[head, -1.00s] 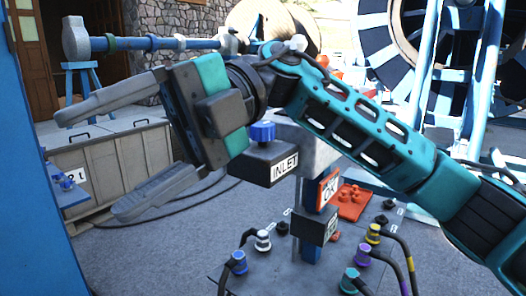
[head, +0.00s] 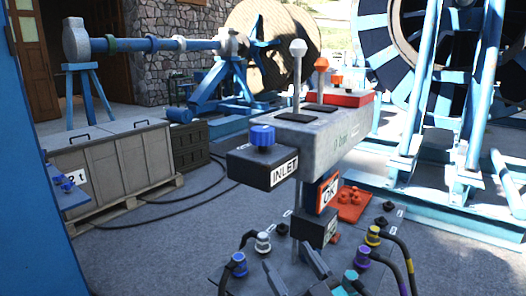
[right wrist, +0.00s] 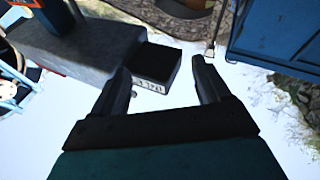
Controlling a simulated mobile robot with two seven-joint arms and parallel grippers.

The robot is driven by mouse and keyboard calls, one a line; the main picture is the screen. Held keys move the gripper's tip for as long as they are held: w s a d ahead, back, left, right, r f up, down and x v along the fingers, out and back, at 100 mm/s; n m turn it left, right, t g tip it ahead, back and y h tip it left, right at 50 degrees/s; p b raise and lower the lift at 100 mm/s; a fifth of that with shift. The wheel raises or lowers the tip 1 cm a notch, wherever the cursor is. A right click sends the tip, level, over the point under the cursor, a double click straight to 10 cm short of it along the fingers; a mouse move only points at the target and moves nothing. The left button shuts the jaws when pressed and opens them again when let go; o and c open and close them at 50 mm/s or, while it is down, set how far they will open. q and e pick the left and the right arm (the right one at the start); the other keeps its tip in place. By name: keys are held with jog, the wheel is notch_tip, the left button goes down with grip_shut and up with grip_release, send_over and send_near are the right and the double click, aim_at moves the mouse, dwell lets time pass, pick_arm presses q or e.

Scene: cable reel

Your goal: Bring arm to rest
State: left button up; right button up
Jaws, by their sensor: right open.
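My right gripper (head: 284,254) shows low in the head view, in front of the post's lower part, with only its dark fingers and a bit of its body in the picture. In the right wrist view the two dark fingers (right wrist: 162,78) stand apart with nothing between their tips. The dark INLET box (right wrist: 157,62) shows beyond them, its label upside down. In the head view this INLET box (head: 263,166), with a blue knob on top, is clear of the gripper. My left gripper is not in view.
A grey console (head: 322,132) on a post carries two levers. Several capped connectors and cables (head: 372,236) stand around its foot, close to my right gripper. A wooden crate (head: 110,165) is at left, and a large cable reel (head: 400,50) is behind at right.

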jog(key=s+d+f+m+g+h, duration=0.2)
jog(key=s+d+f+g+h, duration=0.2)
jog(key=f, duration=0.8)
jog(key=s+d+f+m+g+h, duration=0.2)
jog(key=s+d+f+g+h, duration=0.2)
jog(key=s+d+f, duration=0.4)
jog(key=s+f, duration=0.4)
jog(key=s, duration=0.1)
jog(key=shift+s+d+f, duration=0.2)
jog(key=shift+s+f, duration=0.1)
jog(key=shift+f, duration=0.05)
